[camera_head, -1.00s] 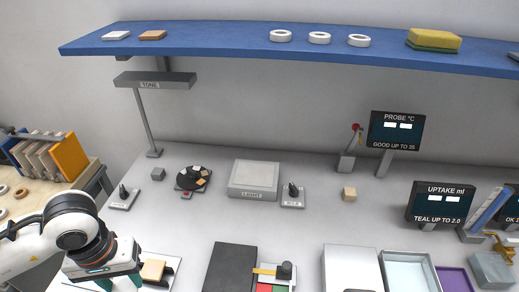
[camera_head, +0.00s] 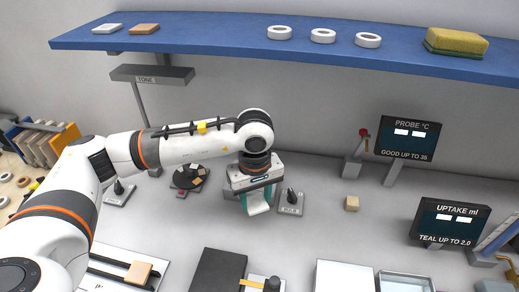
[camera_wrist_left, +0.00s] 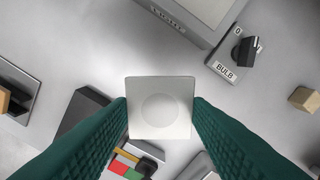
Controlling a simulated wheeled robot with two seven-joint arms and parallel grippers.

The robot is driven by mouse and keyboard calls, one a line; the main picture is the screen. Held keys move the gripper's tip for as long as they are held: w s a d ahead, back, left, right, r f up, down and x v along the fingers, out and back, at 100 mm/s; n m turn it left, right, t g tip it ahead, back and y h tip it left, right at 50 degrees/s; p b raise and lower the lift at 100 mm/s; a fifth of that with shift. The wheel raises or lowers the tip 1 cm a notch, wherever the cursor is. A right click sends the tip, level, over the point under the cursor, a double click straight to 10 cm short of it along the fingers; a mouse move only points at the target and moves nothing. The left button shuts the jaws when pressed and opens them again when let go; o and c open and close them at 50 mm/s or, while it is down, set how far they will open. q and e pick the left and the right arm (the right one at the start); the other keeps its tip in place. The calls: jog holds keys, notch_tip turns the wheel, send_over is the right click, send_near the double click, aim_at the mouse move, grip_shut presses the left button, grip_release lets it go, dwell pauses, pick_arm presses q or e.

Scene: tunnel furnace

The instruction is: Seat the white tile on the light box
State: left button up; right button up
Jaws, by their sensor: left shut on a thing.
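My left gripper (camera_head: 256,196) is shut on a white tile (camera_wrist_left: 160,107), a pale square plate with a faint round disc in its middle. The wrist view shows the tile between the two dark green fingers. The light box (camera_wrist_left: 185,18), a grey box with a paler top panel, lies at the top edge of the wrist view, apart from the tile in that picture. In the head view my gripper and arm hide most of the light box. I cannot tell the height of the tile above the bench. My right gripper is not in view.
The bulb switch block (camera_head: 291,201) stands close right of my gripper. A black turntable (camera_head: 190,177) is to its left. A black slab (camera_head: 218,270) and a small tan cube (camera_head: 352,203) are nearby.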

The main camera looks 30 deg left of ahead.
pick_arm(q)
jog(key=w+a+n, duration=0.2)
jog(key=w+n, duration=0.2)
jog(key=n, duration=0.5)
jog(key=w+a+n+p, duration=0.1)
jog(key=w+a+n, duration=0.2)
jog(key=n, duration=0.7)
jog(key=w+a+n+p, duration=0.1)
jog(key=w+a+n, duration=0.1)
jog(key=w+n, duration=0.4)
jog(key=shift+w+a+f+n, duration=0.1)
jog(key=shift+a+n, duration=0.1)
jog(key=shift+n, duration=0.7)
jog(key=shift+w+a+f+n, duration=0.1)
jog(key=shift+a+n, duration=0.05)
jog(key=shift+n, duration=0.75)
jog(key=shift+w+a+f+n, duration=0.1)
jog(key=shift+n, duration=0.3)
jog(key=shift+f+b, duration=1.3)
jog(key=shift+f, duration=0.35)
jog(key=shift+f, duration=0.15)
jog(key=shift+f+b, duration=0.8)
jog(key=shift+f, duration=0.3)
jog(key=shift+f, duration=0.35)
